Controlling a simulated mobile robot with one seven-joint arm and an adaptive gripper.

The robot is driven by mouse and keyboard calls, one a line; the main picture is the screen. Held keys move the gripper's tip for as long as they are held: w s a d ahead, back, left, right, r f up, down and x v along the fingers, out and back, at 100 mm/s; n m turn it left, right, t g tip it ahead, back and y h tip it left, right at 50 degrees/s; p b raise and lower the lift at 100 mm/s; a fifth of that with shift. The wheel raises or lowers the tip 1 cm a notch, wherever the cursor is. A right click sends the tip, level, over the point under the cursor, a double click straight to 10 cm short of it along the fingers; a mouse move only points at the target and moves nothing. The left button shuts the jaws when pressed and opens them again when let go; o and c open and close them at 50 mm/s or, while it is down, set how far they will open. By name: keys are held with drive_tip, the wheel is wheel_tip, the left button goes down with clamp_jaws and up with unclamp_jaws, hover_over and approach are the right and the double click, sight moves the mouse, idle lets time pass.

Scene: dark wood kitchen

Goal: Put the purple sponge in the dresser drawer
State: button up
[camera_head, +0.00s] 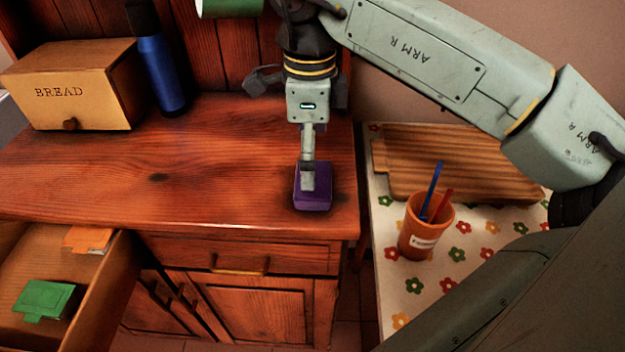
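The purple sponge (313,201) lies on the dresser top (205,170), near its front right corner. My gripper (308,178) points straight down at the sponge, and its near finger overlaps the sponge's upper face in the picture. The far finger is hidden, so I cannot tell whether the gripper is open or shut on the sponge. The dresser's left drawer (103,290) is pulled out. A green item (45,300) and an orange item (88,239) lie inside it, with bare drawer floor between them.
A bread box (75,85) and a blue bottle (162,75) stand at the back left. The right drawer (240,257) is closed. At right, an orange cup (422,228) with pens and wooden boards (455,160) sit on a flowered cloth. The dresser top's middle is clear.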

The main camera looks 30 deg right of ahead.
drive_tip(key=shift+s+d+f+p, duration=0.15)
drive_tip(key=shift+f+p, duration=0.6)
drive_tip(key=shift+f, duration=1.95)
drive_tip(key=shift+c, duration=0.5)
drive_tip(key=c, duration=0.7)
drive_tip(key=shift+r, duration=0.2)
drive_tip(key=shift+c, duration=0.2)
